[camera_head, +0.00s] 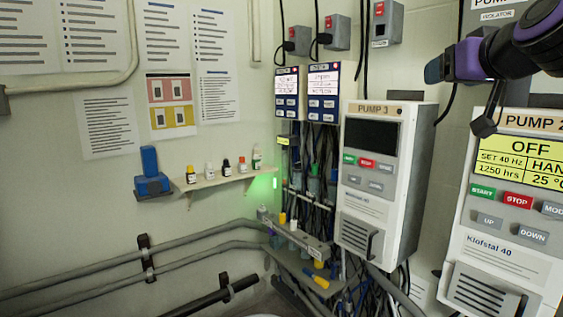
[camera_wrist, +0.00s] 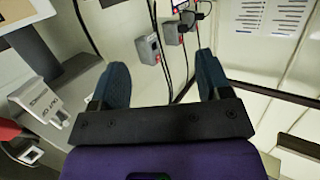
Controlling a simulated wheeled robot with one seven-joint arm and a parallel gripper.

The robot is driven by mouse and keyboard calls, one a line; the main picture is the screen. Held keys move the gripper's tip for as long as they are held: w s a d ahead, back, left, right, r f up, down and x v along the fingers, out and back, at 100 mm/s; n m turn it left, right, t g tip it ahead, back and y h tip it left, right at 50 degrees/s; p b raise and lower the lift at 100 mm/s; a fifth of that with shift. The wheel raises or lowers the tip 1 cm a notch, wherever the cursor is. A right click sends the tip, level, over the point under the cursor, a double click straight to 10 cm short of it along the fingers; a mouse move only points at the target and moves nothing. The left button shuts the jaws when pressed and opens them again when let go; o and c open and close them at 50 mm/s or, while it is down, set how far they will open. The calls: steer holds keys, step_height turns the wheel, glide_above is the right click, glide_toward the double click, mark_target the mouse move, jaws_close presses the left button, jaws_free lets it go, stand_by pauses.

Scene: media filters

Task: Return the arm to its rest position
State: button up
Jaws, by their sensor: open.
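My arm, in purple and black, crosses the upper right of the head view, in front of the wall and above the pump panels. My gripper (camera_wrist: 162,78) shows in the wrist view with its two dark blue fingers wide apart. Nothing is between the fingers.
The PUMP 3 panel (camera_head: 384,190) and a second pump panel (camera_head: 500,245) reading OFF stand at the right. A shelf (camera_head: 222,182) with several small bottles is on the left wall. Pipes (camera_head: 120,270) run below it. Grey socket boxes (camera_wrist: 148,48) and cables lie beyond the fingers.

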steer(key=s+f+g, duration=1)
steer(key=s+f, duration=1)
steer(key=f, duration=0.2)
steer(key=shift+s+d+f+m+g+h, duration=0.15)
steer(key=shift+d+f+m+g+h, duration=0.15)
steer(key=shift+d+h, duration=0.1)
stand_by(5.4)
